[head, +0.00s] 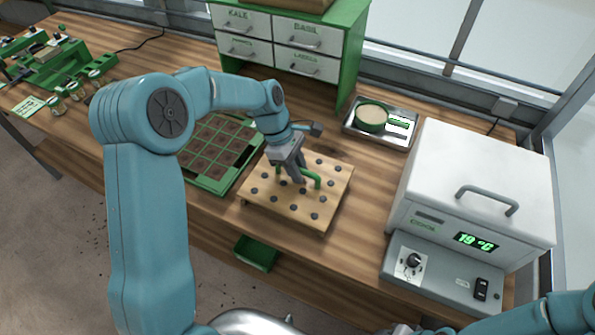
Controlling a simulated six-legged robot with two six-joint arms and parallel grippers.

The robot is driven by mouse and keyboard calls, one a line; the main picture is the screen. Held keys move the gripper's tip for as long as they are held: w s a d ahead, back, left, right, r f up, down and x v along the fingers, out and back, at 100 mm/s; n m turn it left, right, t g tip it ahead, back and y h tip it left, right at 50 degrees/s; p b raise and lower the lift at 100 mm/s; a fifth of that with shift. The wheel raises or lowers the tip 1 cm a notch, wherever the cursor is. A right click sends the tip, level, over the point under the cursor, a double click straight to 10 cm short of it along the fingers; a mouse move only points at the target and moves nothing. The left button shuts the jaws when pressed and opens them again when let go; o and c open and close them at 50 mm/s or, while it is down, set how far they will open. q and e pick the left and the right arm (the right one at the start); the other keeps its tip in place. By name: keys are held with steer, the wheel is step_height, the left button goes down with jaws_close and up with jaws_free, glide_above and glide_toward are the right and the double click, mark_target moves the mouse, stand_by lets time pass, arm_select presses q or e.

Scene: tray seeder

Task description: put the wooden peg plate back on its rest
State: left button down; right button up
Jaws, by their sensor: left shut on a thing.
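The wooden peg plate (268,211) is a square pale board with rows of dark round pegs and a green handle (317,180) on top. It is in the middle of the head view, over the front part of the bench. My left gripper (298,178) is above the plate's middle, pointing down and shut on the green handle. The plate looks about level. I cannot tell whether it touches anything below, and no rest is clearly visible. My right gripper is out of view; only part of that arm shows at the lower right.
A green seed tray (207,182) with dark cells lies just left of the plate. A metal tray (351,128) with a round green-rimmed sieve (371,117) stands behind right. A white box (455,160) showing 19 °C stands right. Labelled drawers (291,34) stand behind. A green bin (255,254) is below the front edge.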

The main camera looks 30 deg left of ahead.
arm_select(q)
steer(key=shift+a+f, duration=0.15)
steer(key=shift+f, duration=0.7)
steer(key=shift+f, duration=0.45)
steer(key=c, duration=1)
jaws_free()
steer(key=shift+r, duration=0.1)
steer(key=v, duration=1.2)
steer(key=shift+r+b, duration=0.35)
steer(key=shift+r, duration=0.1)
